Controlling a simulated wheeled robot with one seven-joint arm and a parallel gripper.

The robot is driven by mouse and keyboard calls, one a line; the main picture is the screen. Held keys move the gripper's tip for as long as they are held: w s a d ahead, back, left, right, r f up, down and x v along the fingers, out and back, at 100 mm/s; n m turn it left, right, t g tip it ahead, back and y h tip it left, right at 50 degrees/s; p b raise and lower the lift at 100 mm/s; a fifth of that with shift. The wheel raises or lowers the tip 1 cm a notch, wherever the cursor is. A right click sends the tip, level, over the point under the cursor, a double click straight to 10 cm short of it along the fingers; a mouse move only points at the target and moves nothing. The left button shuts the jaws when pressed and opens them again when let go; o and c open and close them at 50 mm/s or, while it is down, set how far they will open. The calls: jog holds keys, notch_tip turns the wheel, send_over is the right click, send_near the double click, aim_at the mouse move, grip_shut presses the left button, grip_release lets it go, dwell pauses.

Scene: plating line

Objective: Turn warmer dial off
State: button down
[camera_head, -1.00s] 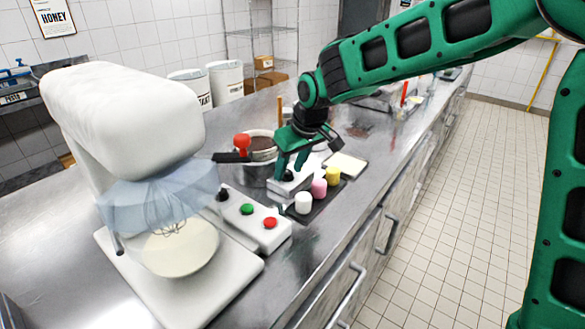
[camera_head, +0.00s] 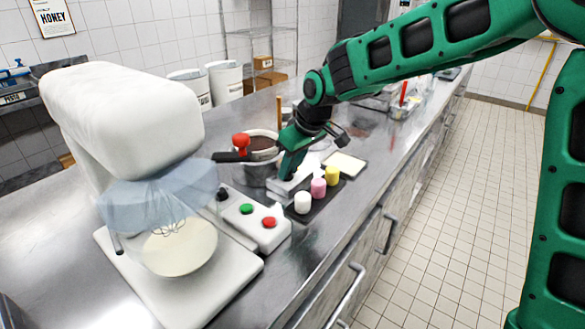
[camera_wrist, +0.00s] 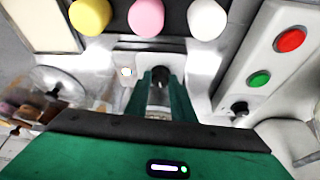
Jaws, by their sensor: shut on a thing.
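The warmer (camera_head: 280,187) is a low white unit on the counter, with a pot (camera_head: 258,172) of dark brown contents behind it. In the wrist view its white front (camera_wrist: 190,78) carries a dark dial (camera_wrist: 160,72) and a small pale round light (camera_wrist: 126,72). My gripper (camera_head: 288,174) is down at the warmer. In the wrist view its two green fingers (camera_wrist: 160,84) stand on either side of the dial, shut on it. The fingers hide part of the dial, so I cannot read its setting.
White, pink and yellow cylinders (camera_head: 318,187) stand on a dark tray just in front of the warmer. A white box with green and red buttons (camera_head: 269,222) and a stand mixer (camera_head: 125,120) are to the left. A pale square board (camera_head: 344,163) lies to the right.

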jog(key=n, duration=0.2)
jog(key=w+n+g+y, duration=0.1)
jog(key=n, duration=0.2)
jog(key=shift+d+g, duration=0.1)
jog(key=shift+g, duration=0.2)
jog(key=n+g, duration=0.1)
jog(key=n, duration=0.4)
jog(key=shift+g, duration=0.4)
jog(key=c, duration=1.5)
grip_release()
jog(key=shift+w, duration=0.1)
jog(key=v, duration=1)
jog(key=shift+w+d+r, duration=0.15)
jog(key=shift+d+r, duration=0.1)
jog(key=shift+r, duration=0.05)
